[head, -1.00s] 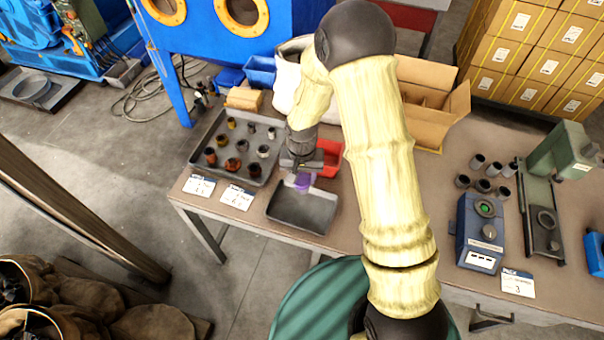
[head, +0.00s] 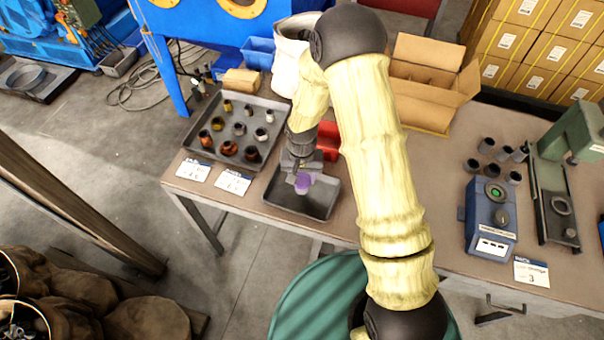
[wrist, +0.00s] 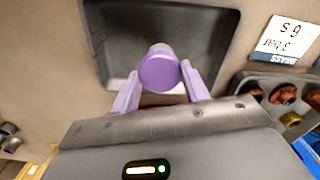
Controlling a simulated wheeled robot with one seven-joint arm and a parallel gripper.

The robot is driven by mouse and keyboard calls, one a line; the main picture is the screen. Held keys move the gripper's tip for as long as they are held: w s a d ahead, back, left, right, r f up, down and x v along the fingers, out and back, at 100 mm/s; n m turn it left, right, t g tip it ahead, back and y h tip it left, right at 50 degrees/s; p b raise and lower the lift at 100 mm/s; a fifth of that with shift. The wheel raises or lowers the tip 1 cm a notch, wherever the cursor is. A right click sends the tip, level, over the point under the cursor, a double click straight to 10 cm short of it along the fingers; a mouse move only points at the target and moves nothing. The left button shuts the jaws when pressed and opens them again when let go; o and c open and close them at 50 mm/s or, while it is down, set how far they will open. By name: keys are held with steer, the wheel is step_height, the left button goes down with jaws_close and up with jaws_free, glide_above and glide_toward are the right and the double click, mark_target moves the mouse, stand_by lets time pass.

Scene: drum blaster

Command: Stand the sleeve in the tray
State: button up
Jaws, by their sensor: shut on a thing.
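The sleeve is a short purple cylinder (wrist: 159,71), seen with its round end towards the wrist camera. My gripper (wrist: 160,92) is shut on it, with one purple finger on each side. In the head view my gripper (head: 302,182) points down over the small dark grey tray (head: 312,206), and the purple sleeve (head: 304,185) shows below the jaws. The tray is shallow and empty apart from what my gripper may hide. It also fills the upper middle of the wrist view (wrist: 215,38). I cannot tell whether the sleeve touches the tray floor.
A larger grey tray (head: 262,150) with several brown, dark and pale sleeves lies behind left. A red bin (head: 328,140) and an open carton (head: 425,85) stand behind. A blue control box (head: 491,215) and several dark cylinders are at right. Cards lie along the table's front edge.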

mark_target(302, 179)
steer(key=shift+f+b, duration=0.45)
steer(key=shift+f, duration=0.55)
steer(key=shift+f+b, duration=0.45)
steer(key=shift+f, duration=0.15)
steer(key=o, duration=1.1)
step_height(302, 179, up, 18)
steer(key=shift+f+b, duration=0.25)
steer(key=shift+b, duration=0.2)
